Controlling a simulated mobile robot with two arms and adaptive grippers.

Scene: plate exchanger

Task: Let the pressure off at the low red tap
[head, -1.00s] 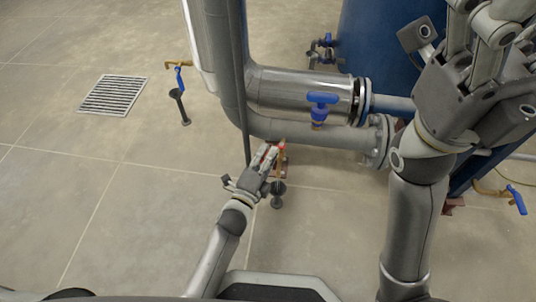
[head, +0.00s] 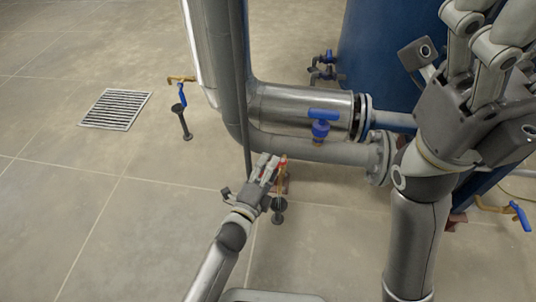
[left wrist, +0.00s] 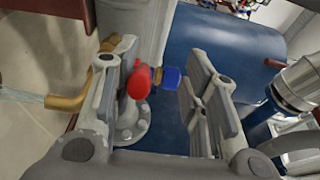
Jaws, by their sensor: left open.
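The low red tap (head: 284,160) stands near the floor below the pipes, partly hidden by my left gripper (head: 267,164). In the left wrist view its red handle (left wrist: 139,80) lies between my open fingers, nearer the left finger, and I cannot tell whether they touch. The tap's brass spout (left wrist: 70,102) passes behind the left finger. A pale, clear streak (left wrist: 22,97) at its mouth looks like water. My right gripper (head: 480,85) is raised at the upper right; its fingertips are cut off by the picture's edge.
Another blue tap (head: 181,92) stands at the left near a floor drain (head: 115,109), and one (head: 519,215) at the right. A dark funnel drain (head: 279,205) stands below the red tap.

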